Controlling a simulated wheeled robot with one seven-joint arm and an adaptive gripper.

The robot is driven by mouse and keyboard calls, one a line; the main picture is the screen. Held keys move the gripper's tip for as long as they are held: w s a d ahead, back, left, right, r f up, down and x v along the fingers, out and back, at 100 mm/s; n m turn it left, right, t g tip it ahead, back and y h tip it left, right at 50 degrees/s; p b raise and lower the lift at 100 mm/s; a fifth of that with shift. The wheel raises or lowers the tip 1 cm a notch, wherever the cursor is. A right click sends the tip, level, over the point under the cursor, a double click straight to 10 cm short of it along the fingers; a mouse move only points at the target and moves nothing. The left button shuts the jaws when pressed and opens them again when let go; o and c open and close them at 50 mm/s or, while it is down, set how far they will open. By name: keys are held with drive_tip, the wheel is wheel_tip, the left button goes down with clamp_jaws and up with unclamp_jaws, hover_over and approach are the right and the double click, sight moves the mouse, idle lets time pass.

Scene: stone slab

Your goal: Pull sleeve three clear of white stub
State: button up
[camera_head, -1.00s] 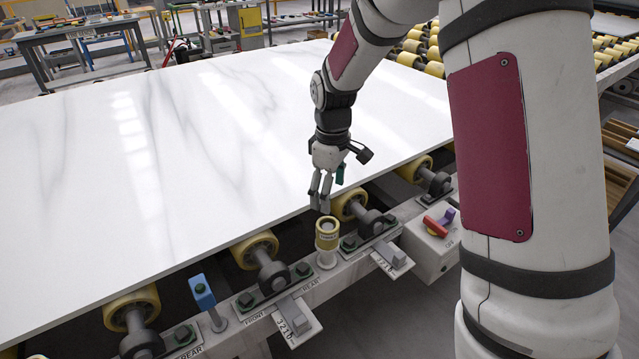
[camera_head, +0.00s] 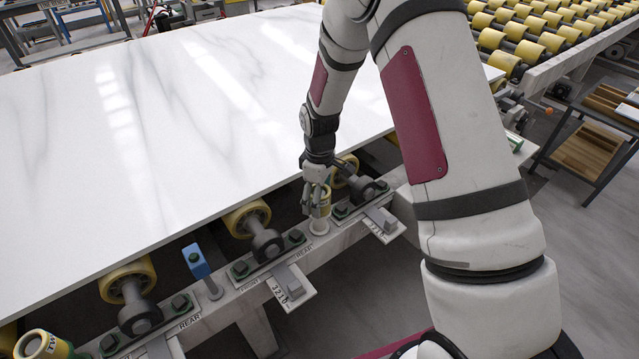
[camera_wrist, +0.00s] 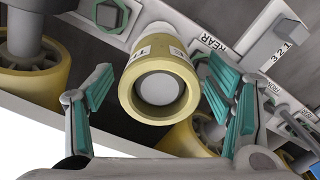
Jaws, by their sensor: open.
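A yellow sleeve (camera_head: 325,194) stands upright around the white stub (camera_head: 320,227) on the conveyor's side rail, at the slab's near edge. In the wrist view the sleeve (camera_wrist: 183,62) is seen end-on. A pale round end shows inside its bore, and its label is only partly readable. My gripper (camera_head: 316,207) is lowered at the sleeve. In the wrist view its teal-padded fingers (camera_wrist: 160,95) are spread on either side of the sleeve, with gaps to both sides. I cannot read a number on this sleeve.
A blue block on a post (camera_head: 196,262) stands left along the rail. Another yellow sleeve marked TWO (camera_head: 42,343) is at bottom left. The white marble slab (camera_head: 180,130), rollers (camera_head: 246,217) and their bearing blocks lie close around my gripper.

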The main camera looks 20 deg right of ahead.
drive_tip(key=shift+f, duration=0.8)
drive_tip(key=c, duration=1.3)
drive_tip(key=shift+r+p, duration=1.45)
drive_tip(key=shift+r, duration=2.15)
drive_tip(key=shift+r, duration=0.15)
drive_tip(key=shift+r+p, duration=1.1)
drive_tip(key=shift+r, duration=1.8)
